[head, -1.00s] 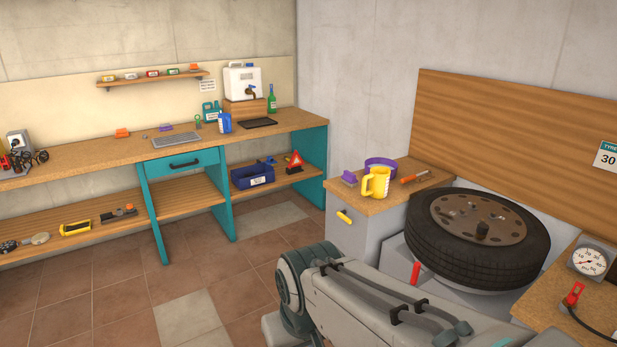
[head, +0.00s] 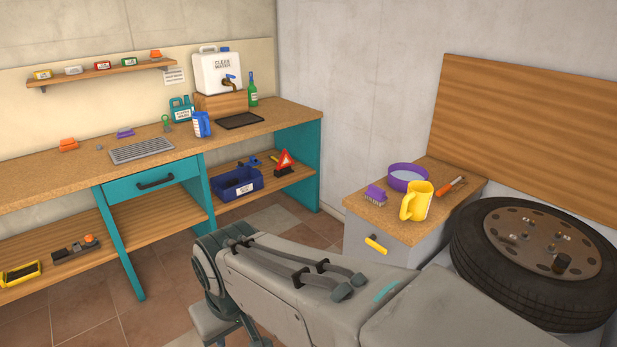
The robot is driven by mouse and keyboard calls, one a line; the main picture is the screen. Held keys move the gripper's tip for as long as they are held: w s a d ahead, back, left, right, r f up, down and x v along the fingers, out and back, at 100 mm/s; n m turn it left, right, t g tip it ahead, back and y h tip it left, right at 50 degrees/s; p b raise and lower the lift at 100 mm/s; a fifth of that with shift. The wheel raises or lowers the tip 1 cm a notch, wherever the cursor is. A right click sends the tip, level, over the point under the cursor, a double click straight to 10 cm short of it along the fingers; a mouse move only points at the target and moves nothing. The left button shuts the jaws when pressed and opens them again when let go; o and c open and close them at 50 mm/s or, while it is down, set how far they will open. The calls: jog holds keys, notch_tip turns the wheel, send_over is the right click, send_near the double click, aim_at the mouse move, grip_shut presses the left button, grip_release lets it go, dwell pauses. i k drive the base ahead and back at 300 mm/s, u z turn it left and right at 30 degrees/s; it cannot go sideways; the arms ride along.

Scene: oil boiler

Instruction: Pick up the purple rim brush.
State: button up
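The purple rim brush (head: 376,195) lies on top of the small grey cabinet with a wooden top (head: 395,222), near its left edge, with its pale bristles facing down. A yellow mug (head: 417,202) stands just right of it, and a purple bowl (head: 408,177) with pale liquid sits behind. My arm crosses the lower middle of the view, in front of the cabinet. My gripper is not in view, so its state is hidden.
An orange-handled tool (head: 450,187) lies right of the mug. A tyre on a wheel (head: 538,262) lies at the right. A long workbench (head: 60,187) runs along the left wall, holding another small purple item (head: 125,132). Tiled floor (head: 160,310) shows between.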

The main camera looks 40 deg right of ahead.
aim_at(374, 194)
jog(key=z, duration=0.25)
jog(key=i, duration=1.45)
jog(key=z, duration=1.4)
jog(key=i, duration=0.8)
jog(key=z, duration=1.1)
jog(key=i, duration=0.3)
jog(key=z, duration=0.2)
